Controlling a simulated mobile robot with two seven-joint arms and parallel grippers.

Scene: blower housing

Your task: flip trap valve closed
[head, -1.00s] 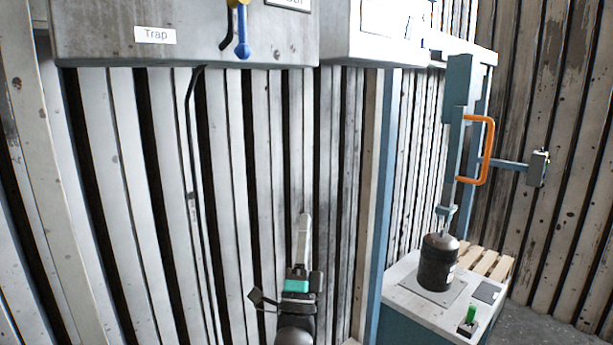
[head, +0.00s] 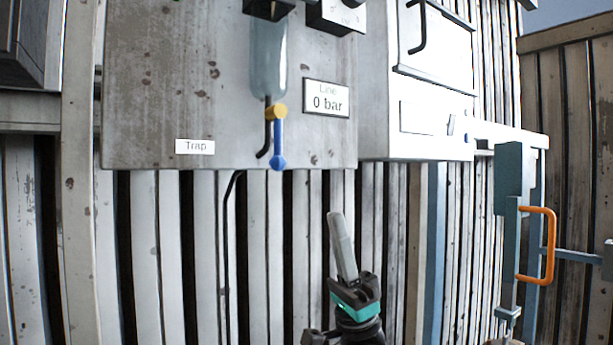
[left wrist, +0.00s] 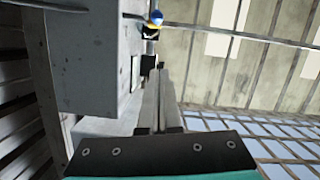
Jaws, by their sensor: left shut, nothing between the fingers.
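The trap valve has a yellow hub (head: 278,112) and a blue lever (head: 278,145) that hangs straight down, at the lower edge of the grey panel in the head view. It sits under a clear bowl (head: 268,60), beside a black bent tube. A "Trap" label (head: 195,147) is to its left. My left gripper (head: 335,216) is shut and empty, pointing up, below and right of the lever and apart from it. In the left wrist view the shut fingers (left wrist: 160,75) point towards the small blue and yellow valve (left wrist: 154,20) at the top. My right gripper is not in view.
A blue press with an orange handle (head: 550,245) stands at the right. Below the panel is a slatted wall; a black cable hangs there.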

